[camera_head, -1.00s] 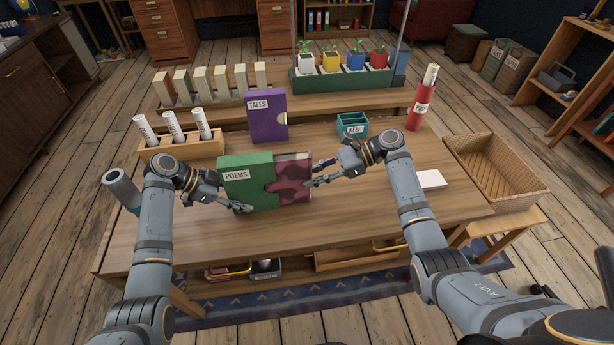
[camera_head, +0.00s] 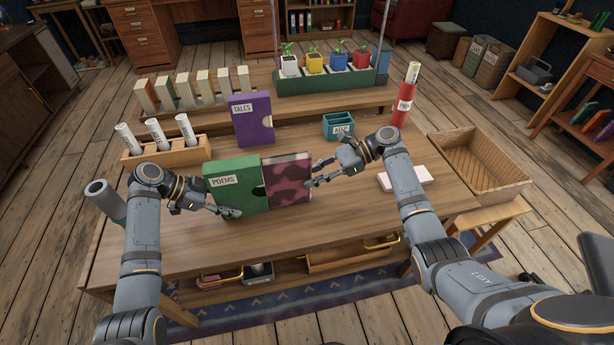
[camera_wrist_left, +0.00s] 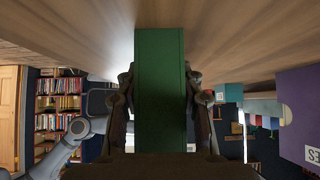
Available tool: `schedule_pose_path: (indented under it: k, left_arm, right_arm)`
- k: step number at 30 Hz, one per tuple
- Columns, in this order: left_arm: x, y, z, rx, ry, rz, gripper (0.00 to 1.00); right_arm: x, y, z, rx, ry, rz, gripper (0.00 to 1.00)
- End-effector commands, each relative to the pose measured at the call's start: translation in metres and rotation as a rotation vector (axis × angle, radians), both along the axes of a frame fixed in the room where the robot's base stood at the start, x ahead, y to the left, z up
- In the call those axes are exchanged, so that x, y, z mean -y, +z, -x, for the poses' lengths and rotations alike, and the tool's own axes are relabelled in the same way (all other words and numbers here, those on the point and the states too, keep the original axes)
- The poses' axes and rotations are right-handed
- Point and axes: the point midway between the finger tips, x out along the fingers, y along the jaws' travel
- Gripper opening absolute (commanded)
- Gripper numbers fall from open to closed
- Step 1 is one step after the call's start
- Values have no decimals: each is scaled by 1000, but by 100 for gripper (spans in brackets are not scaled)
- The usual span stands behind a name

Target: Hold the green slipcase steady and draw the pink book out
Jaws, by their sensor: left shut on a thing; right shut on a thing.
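The green slipcase (camera_head: 236,188), labelled POEMS, stands upright on the table. My left gripper (camera_head: 226,211) is shut on its lower left part; in the left wrist view the green slipcase (camera_wrist_left: 160,90) fills the space between the two fingers (camera_wrist_left: 160,95). The pink book (camera_head: 288,180), with a dark blotched pattern, sticks out of the slipcase's right side, mostly exposed. Its left edge meets the slipcase opening; how much is still inside is hidden. My right gripper (camera_head: 312,181) is shut on the book's right edge.
A purple TALES slipcase (camera_head: 252,118) stands behind. A teal KEEP holder (camera_head: 338,126), a red tube (camera_head: 405,95) and a pale pink-white block (camera_head: 405,177) are to the right. A rack of rolled papers (camera_head: 165,152) is at left. The front table strip is clear.

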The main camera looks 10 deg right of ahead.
Motion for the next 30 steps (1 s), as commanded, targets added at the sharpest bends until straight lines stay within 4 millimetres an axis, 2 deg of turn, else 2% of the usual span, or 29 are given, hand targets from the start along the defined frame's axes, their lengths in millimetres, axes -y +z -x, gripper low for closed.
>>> schedule_pose_path:
  k: [7,14,15,20,30]
  left_arm:
    - [0,-1,0,-1,1,-1,14]
    - [0,-1,0,-1,1,-1,14]
    - [0,0,0,-1,1,-1,40]
    - [0,0,0,-1,1,-1,62]
    - [-2,2,0,1,1,-1,64]
  right_arm:
    - [14,1,0,2,1,-1,0]
    - [16,1,0,3,1,-2,0]
    - [16,2,0,4,2,-4,0]
    - [16,2,0,4,2,-3,0]
    - [16,2,0,3,1,-2,0]
